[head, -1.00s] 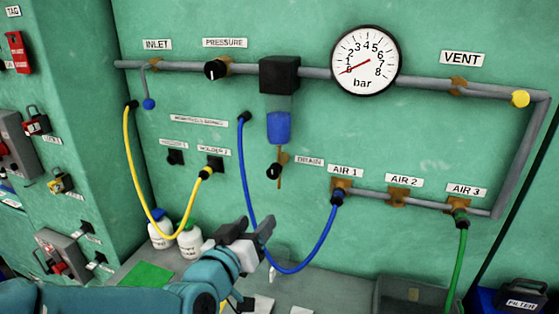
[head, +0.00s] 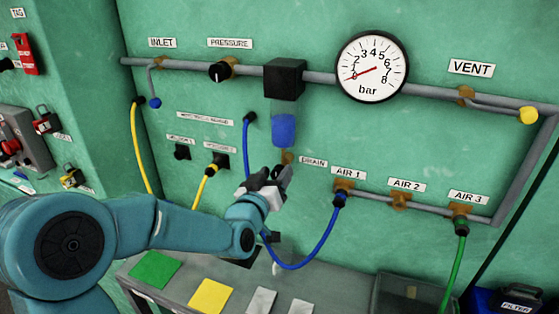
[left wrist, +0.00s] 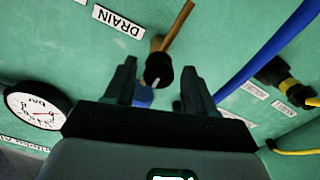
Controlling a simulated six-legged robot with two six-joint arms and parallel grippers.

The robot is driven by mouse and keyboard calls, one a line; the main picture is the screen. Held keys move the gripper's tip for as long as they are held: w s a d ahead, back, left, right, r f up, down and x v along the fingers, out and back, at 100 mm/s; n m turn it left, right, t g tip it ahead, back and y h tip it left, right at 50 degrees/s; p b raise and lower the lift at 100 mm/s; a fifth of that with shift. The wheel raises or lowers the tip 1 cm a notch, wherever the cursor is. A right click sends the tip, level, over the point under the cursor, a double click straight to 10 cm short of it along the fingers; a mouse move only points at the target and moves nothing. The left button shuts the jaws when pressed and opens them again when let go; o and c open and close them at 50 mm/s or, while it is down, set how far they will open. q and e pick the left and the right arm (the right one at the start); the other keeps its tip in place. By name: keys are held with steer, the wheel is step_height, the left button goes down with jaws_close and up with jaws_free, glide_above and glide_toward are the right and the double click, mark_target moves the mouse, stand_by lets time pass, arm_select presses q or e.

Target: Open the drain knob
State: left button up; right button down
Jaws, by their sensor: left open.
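The drain knob (left wrist: 158,68) is a small black knob with a white pointer mark, under a DRAIN label (left wrist: 118,22) in the left wrist view. A brown pipe rises from behind it there. My left gripper (head: 274,174) is open, its two fingers on either side of the knob with a gap to each in that view. I cannot tell how deep the knob sits between them. In the head view the gripper hides the knob; a bit of brown fitting (head: 287,157) shows above it, beside the DRAIN label (head: 313,162). My right gripper is not in view.
A blue filter bowl (head: 284,130) hangs above the drain from a black block (head: 284,78). A blue hose (head: 300,266) loops below the gripper to AIR 1. The pressure gauge (head: 372,67) is up right. Coloured squares lie on the grey bench (head: 135,267) below.

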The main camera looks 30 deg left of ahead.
mark_target(275, 175)
arm_select(q)
steer(key=x, duration=0.2)
steer(key=shift+w+p, duration=0.3)
steer(key=shift+w+a, duration=0.15)
steer(key=shift+w, duration=0.05)
